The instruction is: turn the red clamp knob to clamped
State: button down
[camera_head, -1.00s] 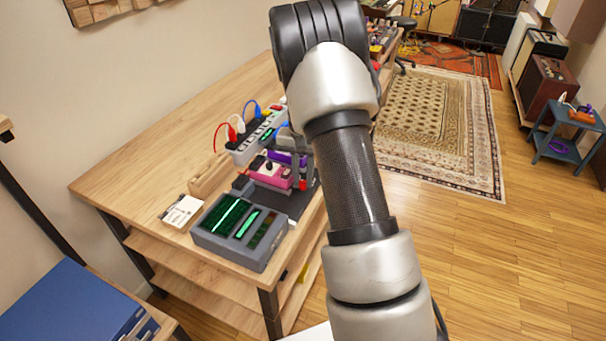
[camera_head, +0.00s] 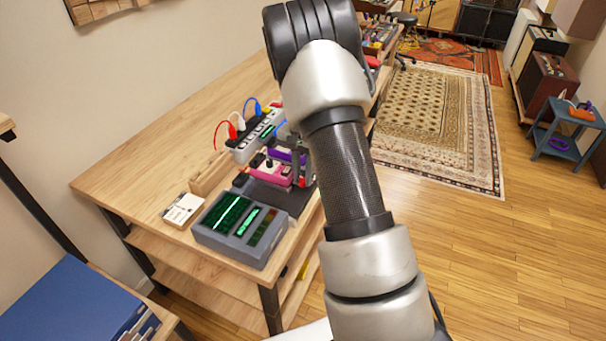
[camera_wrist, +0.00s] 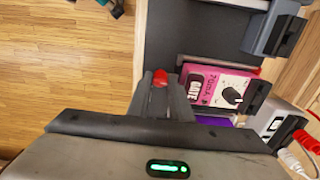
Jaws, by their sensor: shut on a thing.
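The red clamp knob (camera_wrist: 160,78) shows in the wrist view at the tips of my gripper (camera_wrist: 166,92). The grey fingers are shut on it and cover part of it. The knob sits beside a pink pedal (camera_wrist: 212,86), at the edge of a dark base plate (camera_wrist: 195,30). I cannot tell the knob's turn angle.
A grey meter box with green screens (camera_head: 240,228) stands at the bench's near end. A power strip (camera_head: 256,138) with coloured cables lies behind the pedal. A white card (camera_head: 182,210) lies on the bench (camera_head: 150,160). Open floor lies to the right.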

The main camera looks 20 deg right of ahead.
jog(key=c, duration=1.6)
grip_release()
